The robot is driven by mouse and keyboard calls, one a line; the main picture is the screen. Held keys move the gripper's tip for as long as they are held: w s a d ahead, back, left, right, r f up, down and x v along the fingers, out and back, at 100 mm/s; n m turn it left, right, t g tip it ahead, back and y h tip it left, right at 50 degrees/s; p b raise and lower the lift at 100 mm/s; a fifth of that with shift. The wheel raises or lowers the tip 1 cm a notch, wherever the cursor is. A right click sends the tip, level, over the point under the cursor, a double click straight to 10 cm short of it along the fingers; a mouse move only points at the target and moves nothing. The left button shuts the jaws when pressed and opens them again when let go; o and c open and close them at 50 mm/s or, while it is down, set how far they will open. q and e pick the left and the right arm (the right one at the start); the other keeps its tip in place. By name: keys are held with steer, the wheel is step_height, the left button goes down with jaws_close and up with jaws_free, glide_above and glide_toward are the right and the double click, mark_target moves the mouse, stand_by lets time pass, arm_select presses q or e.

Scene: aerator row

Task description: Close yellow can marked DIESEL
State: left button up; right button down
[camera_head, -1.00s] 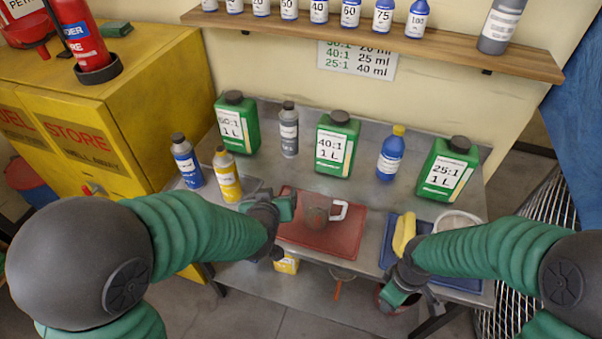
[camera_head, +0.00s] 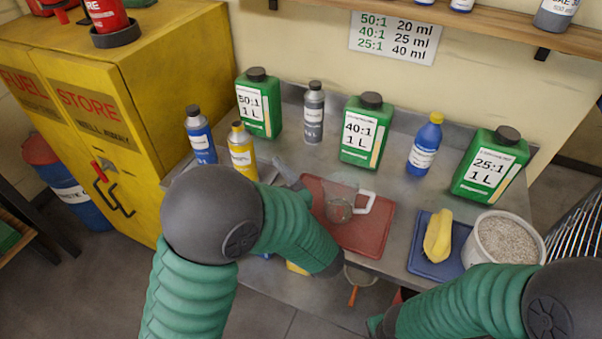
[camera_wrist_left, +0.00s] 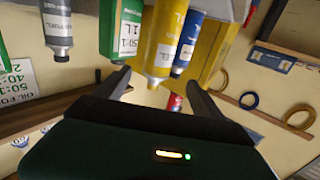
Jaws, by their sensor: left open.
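No DIESEL marking is readable. A yellow can (camera_head: 298,267) is low under the bench, mostly hidden behind my left arm. A yellow bottle (camera_head: 243,155) stands on the bench; it hangs upside down in the left wrist view (camera_wrist_left: 163,38), with its label only partly readable. My left gripper (camera_wrist_left: 157,80) is open in the left wrist view. Its fingers lie either side of the yellow bottle's cap in the picture, with no contact visible. In the head view only a grey finger (camera_head: 287,172) shows past my arm. My right gripper (camera_head: 376,325) is partly visible at the bottom edge.
A clear jug (camera_head: 340,205) stands on a red tray (camera_head: 362,237). A blue bottle (camera_head: 201,137) is beside the yellow bottle. Green cans (camera_head: 259,106) line the back. A yellow cloth (camera_head: 437,235) lies on a blue tray (camera_head: 423,262) near a tub of granules (camera_head: 505,242).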

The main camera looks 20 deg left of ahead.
mark_target(246, 151)
arm_select(q)
steer(key=x, duration=0.7)
steer(key=shift+w+a+r, duration=0.1)
steer(key=shift+w, duration=0.1)
steer(key=x, duration=0.5)
steer(key=shift+w+r, duration=0.1)
steer(key=shift+r, duration=0.05)
steer(key=shift+d, duration=0.25)
steer(key=shift+c, duration=1.3)
jaws_close()
